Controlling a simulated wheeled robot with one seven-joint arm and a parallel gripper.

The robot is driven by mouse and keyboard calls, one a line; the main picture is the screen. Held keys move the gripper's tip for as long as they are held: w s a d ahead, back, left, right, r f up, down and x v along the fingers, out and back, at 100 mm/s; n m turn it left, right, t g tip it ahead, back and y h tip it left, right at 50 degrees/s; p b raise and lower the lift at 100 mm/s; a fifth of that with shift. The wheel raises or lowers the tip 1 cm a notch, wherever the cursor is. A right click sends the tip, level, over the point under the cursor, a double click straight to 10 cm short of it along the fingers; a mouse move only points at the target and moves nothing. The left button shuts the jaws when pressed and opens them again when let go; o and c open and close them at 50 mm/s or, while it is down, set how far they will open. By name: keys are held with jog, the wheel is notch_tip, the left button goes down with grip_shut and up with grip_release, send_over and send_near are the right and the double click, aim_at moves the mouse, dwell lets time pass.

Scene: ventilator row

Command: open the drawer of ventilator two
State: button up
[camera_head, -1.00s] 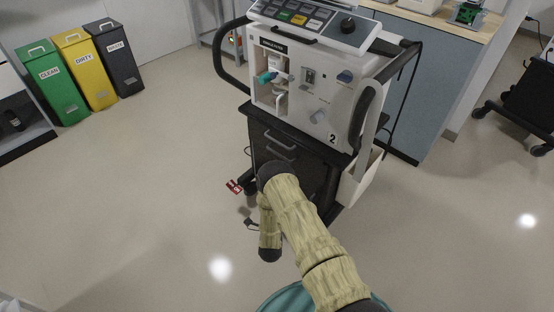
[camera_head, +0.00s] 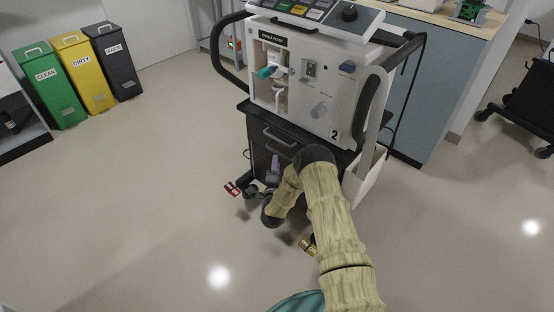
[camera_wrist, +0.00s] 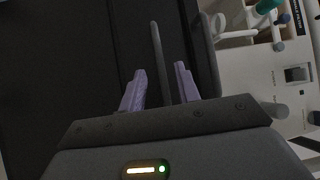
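Ventilator two (camera_head: 318,88) is a white unit marked 2 on a dark cabinet. Its drawer (camera_head: 262,135) has a dark front and looks closed in the head view. A grey bar handle (camera_head: 281,138) crosses that front. My gripper (camera_head: 275,162) is just in front of the cabinet, partly hidden by my arm. In the wrist view my gripper (camera_wrist: 161,78) is open, with two purple fingers. The handle (camera_wrist: 159,50) runs lengthwise between them, apart from both. I cannot tell how deep the fingertips reach around it.
A side bin (camera_head: 364,180) hangs at the cabinet's right. A caster and red tag (camera_head: 232,188) are at its lower left. A blue-grey counter (camera_head: 425,85) stands behind. Green, yellow and dark bins (camera_head: 88,75) stand far left. The floor left of the cabinet is clear.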

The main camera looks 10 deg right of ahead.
jog(key=shift+b+x, duration=0.4)
jog(key=shift+x, duration=1.8)
grip_shut()
